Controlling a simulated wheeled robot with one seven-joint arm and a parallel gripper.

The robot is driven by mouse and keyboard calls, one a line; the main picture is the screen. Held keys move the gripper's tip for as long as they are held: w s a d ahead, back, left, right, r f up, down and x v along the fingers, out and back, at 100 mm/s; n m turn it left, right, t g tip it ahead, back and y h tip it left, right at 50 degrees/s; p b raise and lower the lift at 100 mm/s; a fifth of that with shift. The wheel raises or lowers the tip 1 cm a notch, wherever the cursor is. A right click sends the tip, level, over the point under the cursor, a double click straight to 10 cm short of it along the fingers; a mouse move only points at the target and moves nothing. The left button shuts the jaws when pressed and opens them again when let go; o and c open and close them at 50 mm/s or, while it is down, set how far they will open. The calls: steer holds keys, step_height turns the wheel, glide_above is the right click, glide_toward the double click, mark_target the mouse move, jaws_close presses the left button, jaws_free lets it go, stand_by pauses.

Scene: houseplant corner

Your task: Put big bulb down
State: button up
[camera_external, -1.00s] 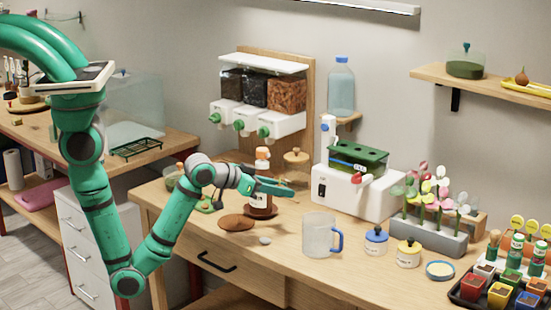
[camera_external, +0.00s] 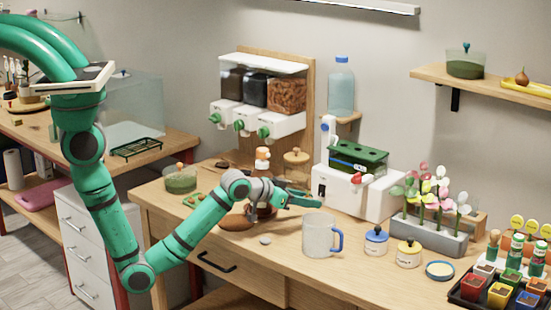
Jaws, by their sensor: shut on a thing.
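My gripper (camera_external: 308,199) is above the middle of the workbench, behind the clear jug and in front of the white machine. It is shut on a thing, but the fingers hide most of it. I take it for the big bulb, though its shape is too small to make out. A brown bulb-shaped thing (camera_external: 521,78) sits in the yellow tray (camera_external: 540,91) on the wall shelf at the upper right. A brown round mat (camera_external: 236,223) lies on the bench, partly behind my arm.
The clear jug (camera_external: 318,238) with a blue handle stands close in front of my gripper. The white machine (camera_external: 345,191) with a green top is behind. Blue-lidded (camera_external: 376,241) and yellow-lidded (camera_external: 408,253) pots stand right of the jug.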

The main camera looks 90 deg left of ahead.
steer(key=shift+w+a+f, duration=0.2)
steer(key=shift+w+f, duration=0.25)
steer(key=shift+f, duration=0.15)
steer(key=shift+w+a+f, duration=0.15)
steer(key=shift+w+f, duration=0.3)
steer(key=shift+f, duration=1.6)
steer(key=shift+f, duration=0.1)
steer(key=o, duration=1)
steer(key=v, duration=1.2)
steer(key=shift+d, duration=0.1)
